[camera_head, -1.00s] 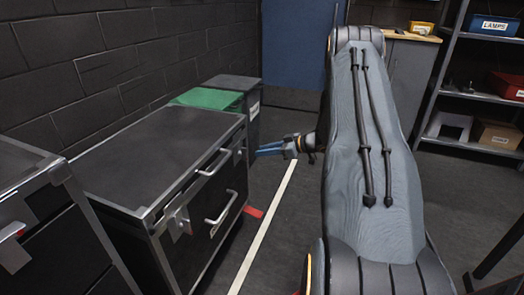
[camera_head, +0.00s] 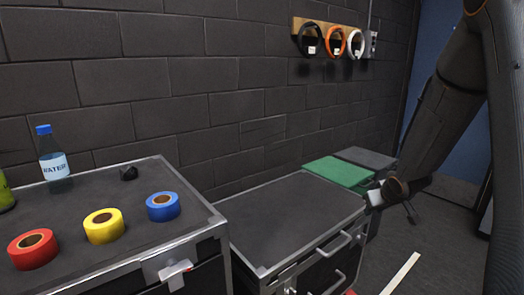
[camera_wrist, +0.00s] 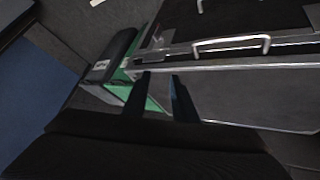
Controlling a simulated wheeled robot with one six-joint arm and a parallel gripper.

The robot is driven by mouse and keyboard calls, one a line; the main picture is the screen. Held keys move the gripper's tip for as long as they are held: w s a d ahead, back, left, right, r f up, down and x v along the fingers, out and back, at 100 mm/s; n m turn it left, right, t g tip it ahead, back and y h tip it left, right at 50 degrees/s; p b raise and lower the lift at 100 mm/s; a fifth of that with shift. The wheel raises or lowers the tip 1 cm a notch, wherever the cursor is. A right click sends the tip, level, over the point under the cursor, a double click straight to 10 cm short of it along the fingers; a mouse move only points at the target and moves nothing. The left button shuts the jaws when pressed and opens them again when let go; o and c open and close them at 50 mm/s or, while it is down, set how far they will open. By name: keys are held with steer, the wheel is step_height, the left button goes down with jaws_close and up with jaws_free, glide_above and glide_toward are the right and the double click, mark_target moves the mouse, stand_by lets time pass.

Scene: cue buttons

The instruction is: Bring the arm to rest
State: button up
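My arm comes down from the upper right in the head view, its dark links in front of a blue panel. My gripper (camera_wrist: 162,90) shows in the wrist view as two dark fingers standing apart, with nothing between them. In the head view the gripper end is beside the far right corner of the low black case (camera_head: 290,215), mostly hidden by the wrist. The wrist view shows the fingers in front of a case side with a metal handle (camera_wrist: 232,43) and a green-topped bin. I cannot tell whether the fingers touch anything.
A nearer case (camera_head: 120,255) holds red (camera_head: 33,262), yellow (camera_head: 104,239) and blue (camera_head: 163,213) tape rolls, plus a water bottle (camera_head: 55,165). A green lid (camera_head: 338,171) lies beyond the low case.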

steer(key=s+a+r+g+p, duration=0.2)
steer(key=s+a, duration=0.3)
steer(key=s, duration=0.6)
steer(key=s+a+r+m+g+p, duration=0.1)
steer(key=s+a+r+g+p, duration=0.1)
steer(key=s+a, duration=0.4)
steer(key=s+a+r+g+y+p, duration=0.1)
steer(key=s+a+r+g, duration=0.3)
steer(key=s, duration=1.2)
steer(key=shift+s+a+r+m+p, duration=0.35)
steer(key=shift+a+p, duration=0.45)
steer(key=shift+a, duration=0.4)
steer(key=shift+o, duration=0.3)
steer(key=shift+w, duration=0.1)
